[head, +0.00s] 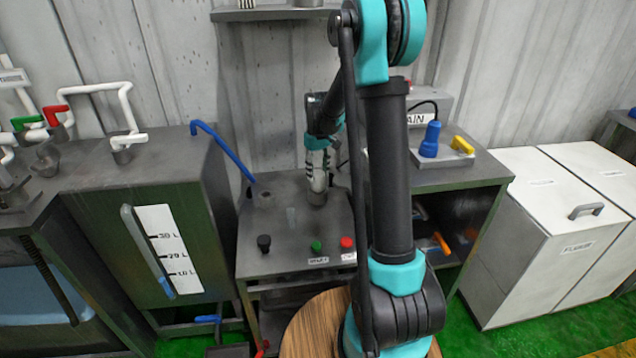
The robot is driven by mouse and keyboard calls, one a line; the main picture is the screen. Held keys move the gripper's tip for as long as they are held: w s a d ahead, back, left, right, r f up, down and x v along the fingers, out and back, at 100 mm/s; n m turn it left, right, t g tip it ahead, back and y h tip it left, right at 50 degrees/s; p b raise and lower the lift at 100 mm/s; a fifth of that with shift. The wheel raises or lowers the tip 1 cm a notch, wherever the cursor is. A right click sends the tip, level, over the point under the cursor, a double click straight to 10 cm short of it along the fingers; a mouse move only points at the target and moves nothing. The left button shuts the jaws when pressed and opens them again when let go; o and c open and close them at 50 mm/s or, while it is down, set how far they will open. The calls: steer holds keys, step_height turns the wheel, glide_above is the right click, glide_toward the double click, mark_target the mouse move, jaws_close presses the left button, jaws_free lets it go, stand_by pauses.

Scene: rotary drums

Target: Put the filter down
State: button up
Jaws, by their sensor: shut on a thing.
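My gripper (318,178) points down over the dark metal workbench (283,232) in the middle of the head view. It is shut on a small grey cylindrical piece, which looks like the filter (317,197). The fingers hide most of its upper part. Its lower end is at or just above the bench top near the back right; I cannot tell whether it touches.
The bench carries a black knob (264,243), a green button (316,246) and a red button (347,242). A blue pipe (224,152) slopes down at its left. A tank (138,200) stands left, a blue-and-yellow device (443,154) right, white cabinets (550,220) farther right.

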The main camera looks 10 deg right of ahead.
mark_target(318, 182)
steer(key=shift+f, duration=2.3)
steer(key=shift+f, duration=0.15)
steer(key=o, duration=1.2)
steer(key=shift+c, duration=0.2)
step_height(318, 182, up, 12)
steer(key=shift+s+r, duration=0.1)
steer(key=shift+s, duration=0.05)
steer(key=s+d+f+m+t, duration=0.1)
steer(key=s+f, duration=0.1)
steer(key=s, duration=0.8)
steer(key=s+d+f+m+t, duration=0.1)
steer(key=s+f+m, duration=0.1)
steer(key=s, duration=0.8)
steer(key=s+d+f+m+t, duration=0.2)
steer(key=s+f, duration=0.1)
steer(key=s, duration=0.7)
steer(key=shift+s, duration=0.1)
